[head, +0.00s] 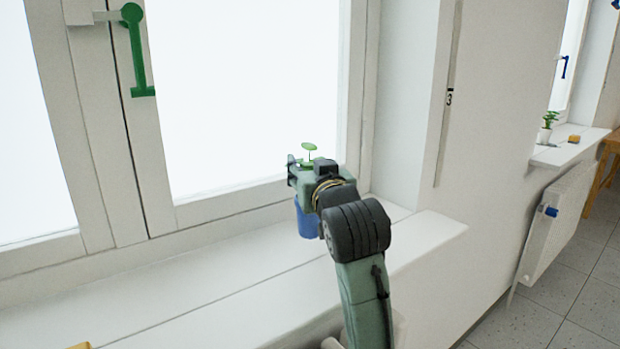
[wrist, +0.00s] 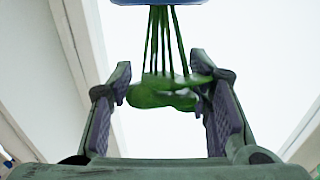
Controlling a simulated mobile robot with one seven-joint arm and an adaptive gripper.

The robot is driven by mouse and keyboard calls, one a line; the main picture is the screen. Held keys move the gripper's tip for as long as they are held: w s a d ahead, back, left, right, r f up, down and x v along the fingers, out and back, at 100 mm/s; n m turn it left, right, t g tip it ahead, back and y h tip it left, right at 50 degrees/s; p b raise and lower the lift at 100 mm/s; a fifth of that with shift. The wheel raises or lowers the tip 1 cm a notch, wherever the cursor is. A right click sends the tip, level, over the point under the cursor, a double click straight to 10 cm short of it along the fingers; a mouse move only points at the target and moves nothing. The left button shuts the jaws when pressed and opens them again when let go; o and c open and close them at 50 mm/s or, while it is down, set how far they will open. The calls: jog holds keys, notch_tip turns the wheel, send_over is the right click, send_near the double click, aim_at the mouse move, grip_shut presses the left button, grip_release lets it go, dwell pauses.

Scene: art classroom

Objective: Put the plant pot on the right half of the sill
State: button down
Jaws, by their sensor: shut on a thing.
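The plant pot is blue (head: 307,221) with a small green plant (head: 309,147). It is upright at the right part of the white sill (head: 240,275), close to the window frame; whether its base touches the sill I cannot tell. My gripper (head: 304,172) is shut on the plant pot and hides much of it. In the wrist view the pot's blue edge (wrist: 157,2) shows at the top, with green stems and leaves (wrist: 165,92) between my two fingers (wrist: 160,80).
The sill's right end (head: 455,228) lies right of my arm, beside the white wall. A green window handle (head: 135,50) is at upper left. A yellow object (head: 78,346) shows at the bottom left edge. Another sill with a plant (head: 548,125) and a radiator (head: 555,220) are farther right.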

jog(key=shift+w, duration=0.7)
jog(key=f, duration=0.2)
jog(key=f+p, duration=0.1)
jog(key=shift+w+f, duration=0.1)
jog(key=shift+w, duration=0.15)
jog(key=shift+f, duration=0.35)
jog(key=c, duration=0.8)
grip_release()
jog(key=shift+c, duration=0.2)
